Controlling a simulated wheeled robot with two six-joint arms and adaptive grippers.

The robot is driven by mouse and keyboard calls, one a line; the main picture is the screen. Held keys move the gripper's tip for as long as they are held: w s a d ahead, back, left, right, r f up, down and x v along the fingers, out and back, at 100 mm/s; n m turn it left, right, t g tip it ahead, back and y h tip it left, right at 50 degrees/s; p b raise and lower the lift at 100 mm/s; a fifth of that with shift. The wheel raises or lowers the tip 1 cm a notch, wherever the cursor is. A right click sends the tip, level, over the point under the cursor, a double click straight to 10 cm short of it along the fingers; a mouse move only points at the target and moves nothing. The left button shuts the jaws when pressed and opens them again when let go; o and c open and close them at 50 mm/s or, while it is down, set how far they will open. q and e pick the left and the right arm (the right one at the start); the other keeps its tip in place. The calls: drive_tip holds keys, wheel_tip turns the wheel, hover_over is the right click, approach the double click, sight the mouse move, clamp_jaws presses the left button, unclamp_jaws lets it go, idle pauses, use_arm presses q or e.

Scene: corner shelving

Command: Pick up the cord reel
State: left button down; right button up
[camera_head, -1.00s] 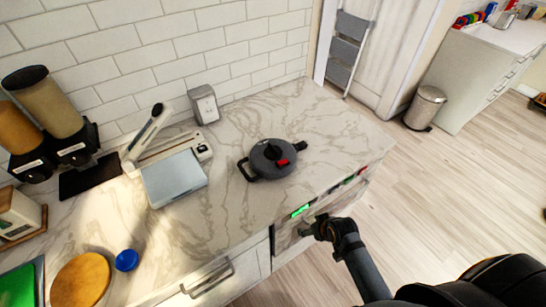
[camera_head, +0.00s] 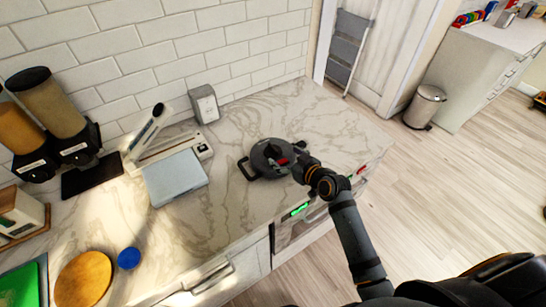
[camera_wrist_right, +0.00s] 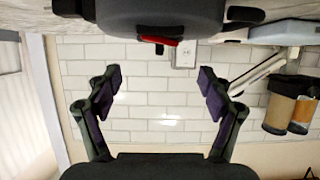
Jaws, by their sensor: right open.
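The cord reel (camera_head: 268,155) is a dark grey round body with a red part and a black handle loop on its left. It lies on the marble counter. In the right wrist view the cord reel (camera_wrist_right: 165,22) fills the top middle, with its red part facing down in the picture. My right gripper (camera_head: 301,170) is at the reel's right front side and hides part of it. In the right wrist view the gripper (camera_wrist_right: 158,84) has its two fingers spread wide, with only the tiled wall seen between them. My left gripper is out of view.
A grey flat-topped device (camera_head: 175,177) and a grey box (camera_head: 204,104) stand left of the reel. Dispensers (camera_head: 55,110), a round wooden board (camera_head: 84,278) and a blue ball-like thing (camera_head: 129,258) are further left. The counter behind the reel is clear.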

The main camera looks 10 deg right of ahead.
sight(274, 148)
drive_tip(key=x, duration=0.3)
drive_tip(key=shift+w+a+f, duration=0.1)
drive_tip(key=shift+w, duration=0.05)
drive_tip(key=shift+w+p, duration=0.3)
drive_tip(key=shift+p, duration=0.2)
drive_tip(key=p+x, duration=0.1)
drive_tip(key=x, duration=0.2)
drive_tip(key=shift+w+a+f, duration=0.15)
drive_tip(key=shift+w, duration=0.15)
drive_tip(key=shift+w+a+f, duration=0.1)
drive_tip(key=shift+w+f, duration=0.15)
drive_tip(key=shift+w, duration=0.15)
drive_tip(key=shift+s+r, duration=0.1)
drive_tip(key=shift+s, duration=0.1)
drive_tip(key=c, duration=0.3)
clamp_jaws()
drive_tip(key=shift+w+r, duration=0.1)
drive_tip(key=shift+r, duration=0.1)
drive_tip(key=shift+f, duration=0.1)
